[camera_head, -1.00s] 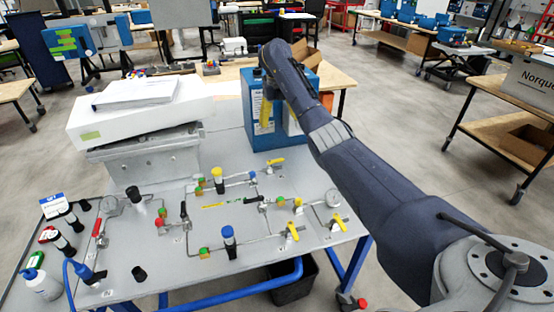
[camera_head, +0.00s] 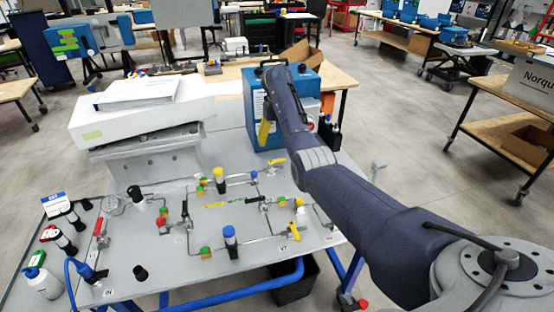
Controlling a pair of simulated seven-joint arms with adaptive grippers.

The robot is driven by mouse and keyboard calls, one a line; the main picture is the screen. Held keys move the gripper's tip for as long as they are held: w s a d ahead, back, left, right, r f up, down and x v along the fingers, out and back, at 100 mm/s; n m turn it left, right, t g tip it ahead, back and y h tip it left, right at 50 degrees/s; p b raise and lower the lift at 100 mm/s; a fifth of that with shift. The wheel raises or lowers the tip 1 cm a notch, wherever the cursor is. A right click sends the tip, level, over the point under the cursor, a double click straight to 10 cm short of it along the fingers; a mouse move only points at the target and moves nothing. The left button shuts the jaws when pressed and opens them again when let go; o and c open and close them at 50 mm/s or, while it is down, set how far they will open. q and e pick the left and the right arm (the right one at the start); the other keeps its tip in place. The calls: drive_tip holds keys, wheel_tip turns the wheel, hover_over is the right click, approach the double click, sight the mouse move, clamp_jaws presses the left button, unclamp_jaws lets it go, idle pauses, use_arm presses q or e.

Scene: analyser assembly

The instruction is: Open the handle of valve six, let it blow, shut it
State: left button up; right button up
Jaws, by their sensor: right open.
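The valve panel on the table (camera_head: 165,265) carries several valves. Yellow handles show at the rear right (camera_head: 277,162), at the centre right (camera_head: 298,203) and at the front right (camera_head: 294,230). Their number labels are too small to read, so I cannot tell which is valve six. My right arm crosses in front of the panel's right end and hides the gauge and yellow handle there. My left gripper is not in view.
A blue box (camera_head: 256,105) stands at the panel's rear, partly behind my arm. A white unit (camera_head: 140,114) with papers is at the rear left. Bottles (camera_head: 41,284) stand at the left edge. Open floor lies right of the table.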

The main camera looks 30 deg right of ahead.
sight(277, 160)
wheel_tip(277, 160, down, 10)
drive_tip(key=shift+r, duration=0.1)
idle(0.4)
drive_tip(key=shift+c, duration=0.3)
drive_tip(key=c, duration=1.4)
drive_tip(key=shift+o, duration=0.2)
